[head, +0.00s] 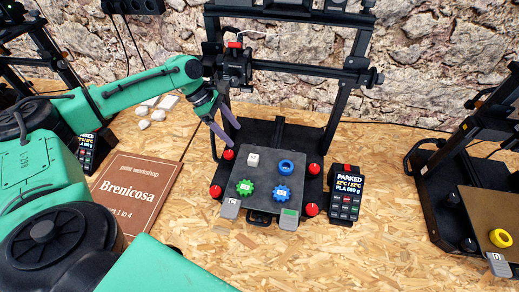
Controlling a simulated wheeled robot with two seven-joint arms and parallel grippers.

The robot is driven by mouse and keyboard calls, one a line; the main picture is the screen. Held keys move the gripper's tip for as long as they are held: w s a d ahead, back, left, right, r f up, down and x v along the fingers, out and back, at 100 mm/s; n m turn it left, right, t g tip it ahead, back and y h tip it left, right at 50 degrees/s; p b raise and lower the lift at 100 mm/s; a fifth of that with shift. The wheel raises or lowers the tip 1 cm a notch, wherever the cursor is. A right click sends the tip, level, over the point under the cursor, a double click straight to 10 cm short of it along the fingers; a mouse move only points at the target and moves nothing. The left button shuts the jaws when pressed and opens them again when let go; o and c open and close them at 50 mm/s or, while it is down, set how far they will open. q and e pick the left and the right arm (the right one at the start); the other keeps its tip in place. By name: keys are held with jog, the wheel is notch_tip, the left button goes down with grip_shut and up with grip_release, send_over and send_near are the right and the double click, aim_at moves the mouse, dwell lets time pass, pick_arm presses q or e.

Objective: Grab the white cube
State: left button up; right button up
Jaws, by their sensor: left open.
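The white cube (253,160) sits on the dark bed (270,178) of the middle printer, toward its back left. On the same bed are a blue ring (286,167) at the back right, a green gear (245,187) at the front left and a blue gear (283,193) at the front right. My left gripper (229,134) is open and empty, with purple fingers. It hangs left of and behind the white cube in the picture, apart from it. My right gripper is not in view.
The printer's black frame (343,110) rises behind the bed. Red knobs (315,168) stand at its corners. A control box (346,192) stands to its right. A brown booklet (137,195) lies at left. Another printer holds a yellow ring (500,238). The front table is clear.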

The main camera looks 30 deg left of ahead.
pick_arm(q)
jog(key=p, duration=0.1)
send_near(252, 157)
jog(key=shift+s+d+f, duration=0.25)
jog(key=shift+d+f, duration=0.65)
jog(key=shift+f, duration=0.3)
jog(key=x, duration=0.2)
jog(key=p+x, duration=0.1)
jog(key=w+x, duration=0.1)
jog(key=x, duration=0.1)
jog(key=shift+f, duration=0.35)
jog(key=shift+d+f, duration=0.15)
jog(key=shift+f, duration=0.15)
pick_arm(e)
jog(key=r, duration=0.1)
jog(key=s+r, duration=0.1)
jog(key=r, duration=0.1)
pick_arm(q)
grip_shut()
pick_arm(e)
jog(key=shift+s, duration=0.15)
